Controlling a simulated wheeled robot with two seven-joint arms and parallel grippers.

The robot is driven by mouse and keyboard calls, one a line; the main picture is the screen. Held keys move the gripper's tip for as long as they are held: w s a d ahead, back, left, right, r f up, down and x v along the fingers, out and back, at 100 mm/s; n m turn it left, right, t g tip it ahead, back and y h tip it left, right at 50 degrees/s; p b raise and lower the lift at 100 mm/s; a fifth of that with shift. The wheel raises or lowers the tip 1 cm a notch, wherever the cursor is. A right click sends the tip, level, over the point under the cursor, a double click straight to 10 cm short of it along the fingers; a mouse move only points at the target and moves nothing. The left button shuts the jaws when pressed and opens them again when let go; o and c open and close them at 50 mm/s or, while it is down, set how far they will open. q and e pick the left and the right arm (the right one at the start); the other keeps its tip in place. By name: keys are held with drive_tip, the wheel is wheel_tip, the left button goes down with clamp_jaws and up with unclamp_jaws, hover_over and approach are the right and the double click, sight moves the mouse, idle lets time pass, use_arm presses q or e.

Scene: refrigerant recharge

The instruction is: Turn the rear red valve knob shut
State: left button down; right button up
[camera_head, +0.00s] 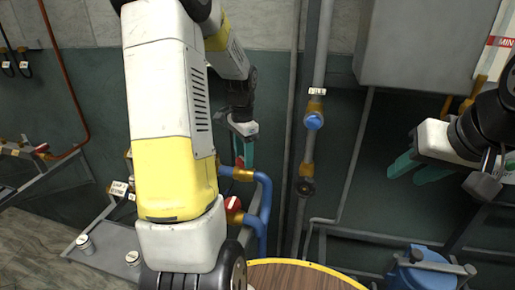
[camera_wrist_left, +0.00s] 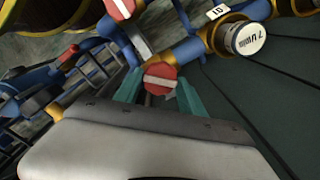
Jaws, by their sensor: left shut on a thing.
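The rear red valve knob (camera_wrist_left: 160,78), a round red disc with a white bar, sits between the teal fingers of my left gripper (camera_wrist_left: 158,92) in the left wrist view. The fingers are shut on it from both sides. In the head view my left gripper (camera_head: 244,155) points down at the pipework, and the held knob is mostly hidden by the fingers. A second red knob (camera_head: 233,204) is nearer, partly behind my left arm; it also shows in the left wrist view (camera_wrist_left: 120,8). My right gripper (camera_head: 412,170) is open and empty at the right.
A blue pipe (camera_head: 264,205) bends down beside the nearer knob. A grey vertical pipe (camera_head: 318,70) carries a blue-capped valve (camera_head: 313,121). A round wooden top with a yellow rim (camera_head: 310,266) is in front. A blue tank (camera_head: 420,275) stands at lower right.

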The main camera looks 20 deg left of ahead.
use_arm(q)
drive_tip(key=shift+r, duration=0.1)
drive_tip(key=m, duration=0.4)
idle(0.3)
drive_tip(key=m, duration=0.3)
drive_tip(key=c, duration=0.8)
unclamp_jaws()
drive_tip(key=shift+m, duration=0.5)
wheel_tip(320, 180, up, 7)
drive_tip(key=shift+f, duration=0.2)
drive_tip(key=shift+r, duration=0.15)
